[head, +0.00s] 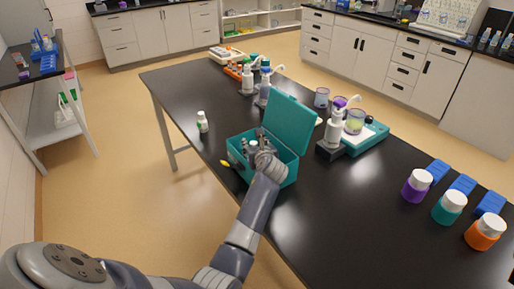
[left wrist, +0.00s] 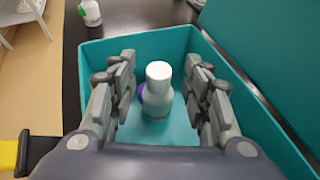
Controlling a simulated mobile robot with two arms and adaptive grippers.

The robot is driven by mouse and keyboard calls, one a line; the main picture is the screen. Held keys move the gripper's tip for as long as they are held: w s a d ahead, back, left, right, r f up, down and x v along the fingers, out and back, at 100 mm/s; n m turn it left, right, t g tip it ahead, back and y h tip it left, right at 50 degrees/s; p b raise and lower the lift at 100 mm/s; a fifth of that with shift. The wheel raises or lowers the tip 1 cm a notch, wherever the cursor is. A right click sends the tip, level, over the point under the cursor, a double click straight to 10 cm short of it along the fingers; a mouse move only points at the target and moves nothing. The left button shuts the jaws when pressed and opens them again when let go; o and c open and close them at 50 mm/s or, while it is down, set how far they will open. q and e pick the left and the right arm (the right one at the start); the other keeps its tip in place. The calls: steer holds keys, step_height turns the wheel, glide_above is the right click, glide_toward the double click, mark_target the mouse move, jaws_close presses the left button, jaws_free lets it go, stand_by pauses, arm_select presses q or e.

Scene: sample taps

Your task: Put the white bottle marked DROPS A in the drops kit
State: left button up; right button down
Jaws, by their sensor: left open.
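An open teal box with a raised lid, which looks like the drops kit (head: 287,176), stands on the black table; it fills much of the left wrist view (left wrist: 240,68). My left gripper (head: 252,146) is over and partly in the box, pointing down. In the left wrist view its fingers are open on either side of a white-capped bottle (left wrist: 159,88) that appears to stand upright on the box floor. A gap shows on each side of it. No label on it can be read. A purple thing (left wrist: 142,93) shows partly behind it. My right gripper is not in view.
A small white bottle with a green label (head: 202,122) stands outside the box near the table's left edge. A yellow and black thing (head: 226,164) lies beside the box. Pump bottles and a teal-based tray (head: 366,140) stand behind. Purple, teal and orange jars stand at the right.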

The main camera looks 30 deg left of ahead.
arm_select(q)
steer(key=v, duration=1.2)
